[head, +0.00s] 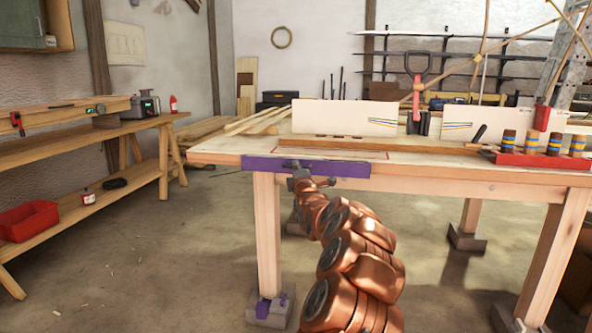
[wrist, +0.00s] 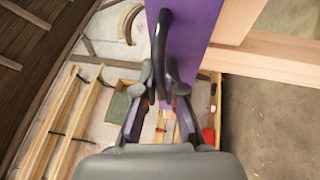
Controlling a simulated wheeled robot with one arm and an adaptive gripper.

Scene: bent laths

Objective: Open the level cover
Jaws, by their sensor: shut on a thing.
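The purple cover (head: 330,168) runs along the front edge of the workbench at its left end. In the wrist view the cover (wrist: 190,40) fills the upper middle, with a dark curved handle (wrist: 161,45) standing on it. My gripper (head: 299,175) is at the cover's front, left of its middle. In the wrist view my gripper (wrist: 160,78) is shut on the handle's lower part, one finger on each side. My gripper hides part of the cover in the head view. What lies behind the cover is hidden.
The workbench top (head: 230,147) carries a long wooden lath (head: 400,145) and a red rack (head: 540,160) with several striped pegs. A bench leg (head: 267,230) stands just below the cover, near my arm. A side bench (head: 90,150) stands left, with open floor between.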

